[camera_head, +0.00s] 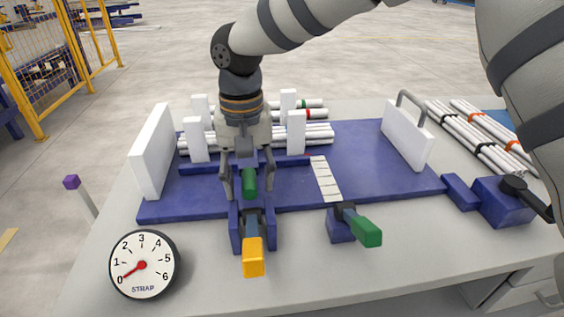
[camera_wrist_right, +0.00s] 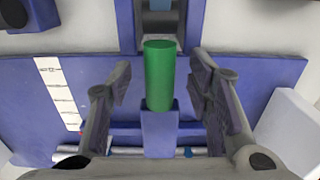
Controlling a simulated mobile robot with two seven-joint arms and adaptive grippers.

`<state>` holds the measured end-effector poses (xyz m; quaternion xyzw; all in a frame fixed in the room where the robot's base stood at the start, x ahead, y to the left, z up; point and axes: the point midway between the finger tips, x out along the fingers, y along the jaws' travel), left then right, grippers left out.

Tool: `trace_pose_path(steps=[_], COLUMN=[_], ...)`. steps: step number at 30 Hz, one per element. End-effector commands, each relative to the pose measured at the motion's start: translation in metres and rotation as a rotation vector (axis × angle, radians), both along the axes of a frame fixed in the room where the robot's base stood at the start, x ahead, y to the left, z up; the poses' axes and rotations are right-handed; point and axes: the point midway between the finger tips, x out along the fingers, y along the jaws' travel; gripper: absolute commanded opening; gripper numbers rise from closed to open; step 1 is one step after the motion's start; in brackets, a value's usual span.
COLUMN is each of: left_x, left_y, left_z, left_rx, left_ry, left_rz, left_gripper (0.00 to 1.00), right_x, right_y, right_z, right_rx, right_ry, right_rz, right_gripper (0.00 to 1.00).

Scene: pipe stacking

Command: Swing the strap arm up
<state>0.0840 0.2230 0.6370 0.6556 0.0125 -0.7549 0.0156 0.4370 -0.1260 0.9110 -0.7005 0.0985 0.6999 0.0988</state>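The strap arm appears to be the blue bar with a green cylindrical grip (camera_head: 249,182), at the front middle of the blue base plate (camera_head: 170,207). In the right wrist view the green grip (camera_wrist_right: 160,75) sits at the end of a blue bar (camera_wrist_right: 160,132). My right gripper (camera_head: 248,190) points down over it, and it also shows in the wrist view (camera_wrist_right: 160,80). Its fingers are open on either side of the green grip, with a visible gap on both sides. The strap dial (camera_head: 142,265) points to 0. My left gripper is not in view.
A yellow-handled lever (camera_head: 253,257) and a green-handled lever (camera_head: 366,232) stick out in front. White posts (camera_head: 297,132) and white plates (camera_head: 152,150) stand around white pipes (camera_head: 318,132). A blue block with a black lever (camera_head: 500,203) stands at the right.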

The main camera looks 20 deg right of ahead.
Motion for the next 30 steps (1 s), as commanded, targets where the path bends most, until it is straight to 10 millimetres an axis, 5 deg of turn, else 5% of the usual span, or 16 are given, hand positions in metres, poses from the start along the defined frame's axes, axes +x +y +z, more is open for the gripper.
trace_pose_path(steps=[5,11,24,30], left_x=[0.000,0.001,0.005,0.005], left_y=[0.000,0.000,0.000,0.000], left_z=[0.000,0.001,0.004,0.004], left_rx=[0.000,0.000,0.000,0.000], left_ry=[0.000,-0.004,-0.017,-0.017], left_rz=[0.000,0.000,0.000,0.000], left_gripper=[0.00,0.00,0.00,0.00], right_x=[0.000,0.001,0.011,0.011], right_y=[0.000,0.000,-0.003,-0.003], right_z=[0.000,0.006,0.080,0.087], right_rx=[0.000,-0.001,-0.002,0.000], right_ry=[0.000,-0.003,-0.004,-0.001], right_rz=[0.000,-0.001,-0.002,0.000], right_gripper=[0.06,0.06,0.06,0.06])
